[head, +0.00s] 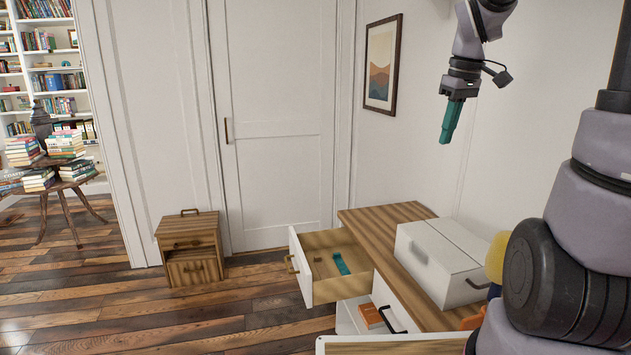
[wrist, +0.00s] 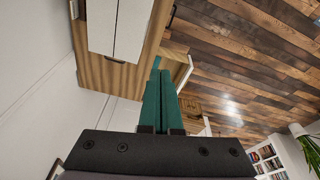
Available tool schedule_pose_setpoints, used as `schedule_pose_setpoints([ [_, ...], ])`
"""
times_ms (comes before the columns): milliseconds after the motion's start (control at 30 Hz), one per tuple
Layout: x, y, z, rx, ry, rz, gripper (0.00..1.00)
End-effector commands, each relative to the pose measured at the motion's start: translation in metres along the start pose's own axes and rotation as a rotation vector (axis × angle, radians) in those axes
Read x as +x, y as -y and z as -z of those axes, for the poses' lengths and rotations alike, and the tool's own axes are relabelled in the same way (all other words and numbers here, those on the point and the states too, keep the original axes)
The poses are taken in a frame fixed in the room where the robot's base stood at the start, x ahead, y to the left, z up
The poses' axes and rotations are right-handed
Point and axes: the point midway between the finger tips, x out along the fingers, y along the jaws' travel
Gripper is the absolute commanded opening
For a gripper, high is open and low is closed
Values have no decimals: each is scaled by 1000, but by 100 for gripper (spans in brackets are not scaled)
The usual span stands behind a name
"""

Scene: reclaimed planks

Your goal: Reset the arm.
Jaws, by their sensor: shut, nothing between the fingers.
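My gripper (head: 447,138) has teal fingers and hangs from my raised arm at the upper right of the head view, in front of the white wall. It points down and is high above the wooden cabinet (head: 352,216). In the wrist view my gripper (wrist: 160,78) shows its two teal fingers pressed together, with nothing between them. It touches nothing that I can see.
A white box (head: 440,262) stands on the cabinet top. An upper drawer (head: 306,276) is pulled open with a teal item (head: 340,263) inside; a lower drawer (head: 345,318) is also open, holding an orange item (head: 371,315). A small nightstand (head: 190,248) stands by the door. Free floor lies at left.

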Motion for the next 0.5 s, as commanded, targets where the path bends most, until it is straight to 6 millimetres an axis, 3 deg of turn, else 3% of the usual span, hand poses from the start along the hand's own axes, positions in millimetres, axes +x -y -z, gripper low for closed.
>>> schedule_pose_setpoints([
  [33,-14,15,-8,68,-39,-27,0],
  [200,-47,54,-38,346,-184,-54,0],
  [500,-74,99,-86,738,-408,47,0],
])
